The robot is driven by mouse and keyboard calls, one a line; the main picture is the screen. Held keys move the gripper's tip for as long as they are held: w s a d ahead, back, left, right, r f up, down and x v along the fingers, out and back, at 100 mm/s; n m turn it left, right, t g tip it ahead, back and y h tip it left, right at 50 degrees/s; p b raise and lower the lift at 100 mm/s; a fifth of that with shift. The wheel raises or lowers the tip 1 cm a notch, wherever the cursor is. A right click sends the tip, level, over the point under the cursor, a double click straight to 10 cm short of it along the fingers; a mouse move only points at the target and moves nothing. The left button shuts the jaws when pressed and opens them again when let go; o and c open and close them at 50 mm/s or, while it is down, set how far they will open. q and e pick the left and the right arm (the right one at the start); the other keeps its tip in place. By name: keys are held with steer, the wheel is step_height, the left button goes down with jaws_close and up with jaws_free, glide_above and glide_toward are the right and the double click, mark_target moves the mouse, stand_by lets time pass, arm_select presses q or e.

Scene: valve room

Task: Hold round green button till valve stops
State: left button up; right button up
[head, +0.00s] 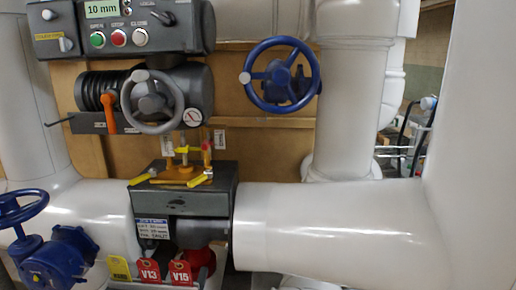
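The round green button (97,39) sits under the word OPEN on the grey control box (165,25) at the upper left of the head view. A red STOP button (118,38) and a white CLOSE button (140,37) are to its right. A display (102,9) above reads 10 mm. Below the box is the dark valve actuator (190,85) with a grey handwheel (152,102) and an orange lever (107,113). Neither of my grippers is in view, and nothing touches the green button.
A blue handwheel (279,75) is at upper centre, another (20,209) at lower left. Thick white pipes (330,225) fill the lower right. Small yellow tools lie on a grey box (190,202) with red tags V13 (150,272) and V15 (180,272) below.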

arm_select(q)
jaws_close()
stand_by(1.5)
